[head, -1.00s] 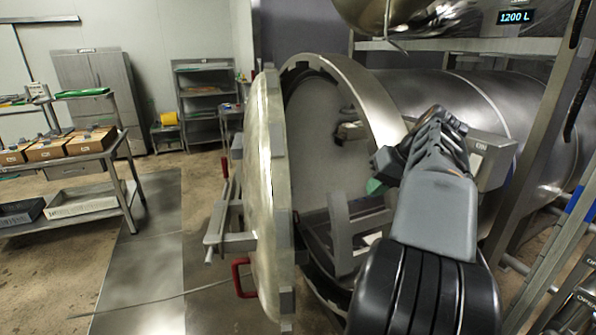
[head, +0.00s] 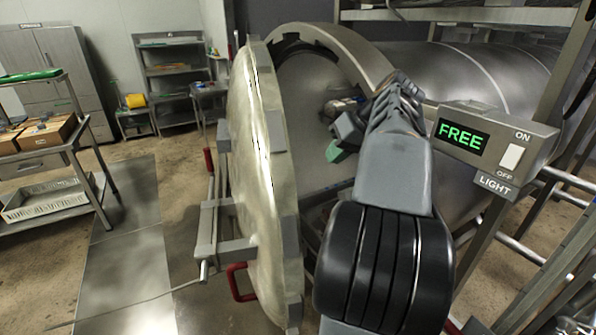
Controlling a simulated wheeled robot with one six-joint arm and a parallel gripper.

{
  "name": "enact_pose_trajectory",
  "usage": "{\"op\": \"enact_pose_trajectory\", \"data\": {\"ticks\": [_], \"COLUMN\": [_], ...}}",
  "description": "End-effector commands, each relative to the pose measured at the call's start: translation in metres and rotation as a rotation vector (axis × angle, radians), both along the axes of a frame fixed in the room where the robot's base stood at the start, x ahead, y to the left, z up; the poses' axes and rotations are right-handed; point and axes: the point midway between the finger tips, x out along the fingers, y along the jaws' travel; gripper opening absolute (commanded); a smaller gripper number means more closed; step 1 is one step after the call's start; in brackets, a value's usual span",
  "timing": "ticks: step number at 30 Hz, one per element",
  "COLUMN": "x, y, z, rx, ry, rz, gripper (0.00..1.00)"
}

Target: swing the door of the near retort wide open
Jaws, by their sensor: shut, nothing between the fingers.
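The near retort's round door (head: 250,180) stands open at an angle in the middle of the head view, swung to the left of the vessel mouth. Its thick notched edge faces me, and a red handle (head: 238,283) shows low on its left side. The retort's rim (head: 350,55) and part of its dark interior show to the right of the door. My gripper (head: 338,148), with a green patch at its tip, is shut and empty in front of the opening. It looks apart from the door edge, though depth is hard to judge. My arm hides the lower opening.
A control box (head: 500,140) reading FREE, with a light switch, stands close right of my arm. Metal frame posts and rails fill the right side. A trolley with boxes (head: 45,140) stands at left. The floor (head: 120,240) between trolley and door looks largely clear.

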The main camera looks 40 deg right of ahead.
Motion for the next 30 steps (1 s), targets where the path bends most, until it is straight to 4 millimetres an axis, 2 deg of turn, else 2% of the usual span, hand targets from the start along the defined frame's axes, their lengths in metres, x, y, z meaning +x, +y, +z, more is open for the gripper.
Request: {"op": "enact_pose_trajectory", "data": {"ticks": [6,12,15,21,30], "x": [0.021,0.04,0.045,0.052,0.054], "y": [0.01,0.022,0.036,0.051,0.057], "z": [-0.034,-0.059,-0.056,-0.057,-0.058], "rx": [0.002,0.002,-0.001,-0.001,0.0], "ry": [0.002,0.002,0.0,0.0,0.0], "rz": [-0.005,-0.002,0.0,-0.002,-0.002], "gripper": [0.0,0.0,0.0,0.0,0.0]}}
